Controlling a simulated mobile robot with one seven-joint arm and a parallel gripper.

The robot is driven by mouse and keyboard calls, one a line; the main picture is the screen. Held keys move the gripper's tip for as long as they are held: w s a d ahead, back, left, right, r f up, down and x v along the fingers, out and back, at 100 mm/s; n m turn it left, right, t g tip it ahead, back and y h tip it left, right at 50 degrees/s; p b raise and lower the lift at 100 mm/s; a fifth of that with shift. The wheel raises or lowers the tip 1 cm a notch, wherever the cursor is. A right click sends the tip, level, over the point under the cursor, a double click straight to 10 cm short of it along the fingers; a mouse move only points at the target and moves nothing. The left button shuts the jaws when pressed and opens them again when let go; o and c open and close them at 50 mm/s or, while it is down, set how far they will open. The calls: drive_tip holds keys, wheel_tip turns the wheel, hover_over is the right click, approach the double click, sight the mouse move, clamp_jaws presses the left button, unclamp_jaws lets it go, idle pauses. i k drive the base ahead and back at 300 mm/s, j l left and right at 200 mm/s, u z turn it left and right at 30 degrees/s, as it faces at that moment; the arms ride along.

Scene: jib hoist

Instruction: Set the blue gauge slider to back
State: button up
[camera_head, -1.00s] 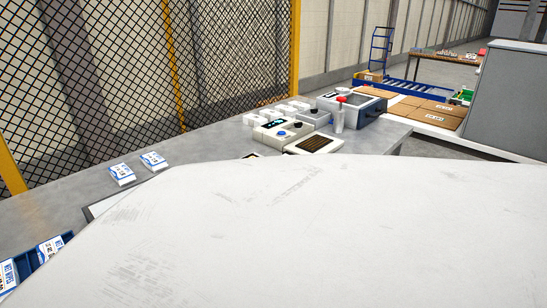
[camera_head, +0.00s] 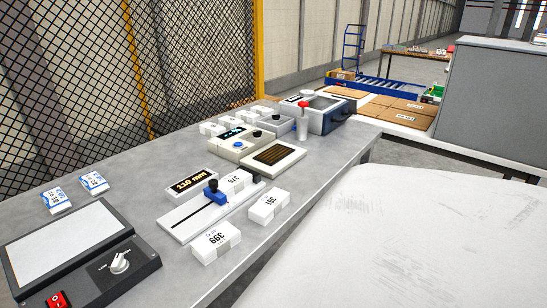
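The blue gauge slider (camera_head: 214,192) sits on a white gauge base with a dark slot (camera_head: 188,221) on the grey bench. It has a black knob on top and stands toward the far end of the slot. A small display (camera_head: 190,184) beside the gauge reads 110 mm. White labelled boxes stand around it: one marked 399 (camera_head: 216,241) at the near end, one marked 381 (camera_head: 268,206) to the right, and one marked 376 (camera_head: 236,180) close beside the slider. My gripper is not in view.
A light panel box with a knob and red switch (camera_head: 82,258) is at the near left. A white surface, probably my arm, fills the lower right.

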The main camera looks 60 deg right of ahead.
sight(211, 191)
drive_tip(key=z, duration=1.25)
drive_tip(key=k+l+u, duration=0.2)
drive_tip(key=l, duration=0.2)
drive_tip(key=l+u, duration=0.2)
drive_tip(key=l, duration=0.2)
drive_tip(key=i, duration=0.35)
drive_tip(key=l, duration=0.05)
